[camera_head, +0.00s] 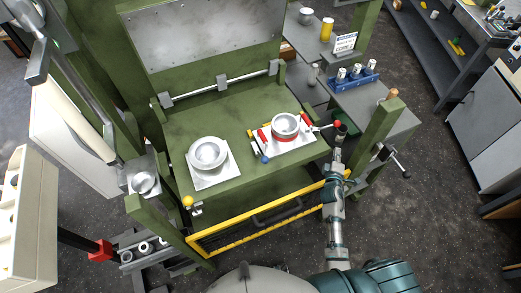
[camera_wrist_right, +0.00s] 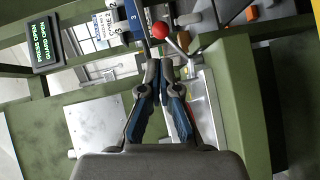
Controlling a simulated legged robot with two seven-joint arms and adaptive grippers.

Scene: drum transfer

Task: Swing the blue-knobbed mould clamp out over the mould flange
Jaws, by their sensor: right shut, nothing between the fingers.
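The blue-knobbed mould clamp (camera_head: 265,159) is at the front left corner of the right-hand mould plate in the head view, its blue knob toward me. The mould (camera_head: 285,124) is a round silver bowl with a red band, on a white square plate (camera_head: 300,143). Its flange is too small to make out clearly. My right gripper (camera_head: 340,133) is beyond the right edge of the mould plate, apart from the blue knob. In the wrist view my right gripper (camera_wrist_right: 160,78) is shut and empty, with a red ball knob (camera_wrist_right: 160,30) just beyond its fingertips. My left gripper is out of view.
A second silver bowl (camera_head: 208,153) stands on a white plate on the green table. Red-handled clamps (camera_head: 264,138) flank the mould. A yellow guard rail (camera_head: 262,219) runs along the front. A green post (camera_head: 376,137) stands right of my right arm. Table between the plates is bare.

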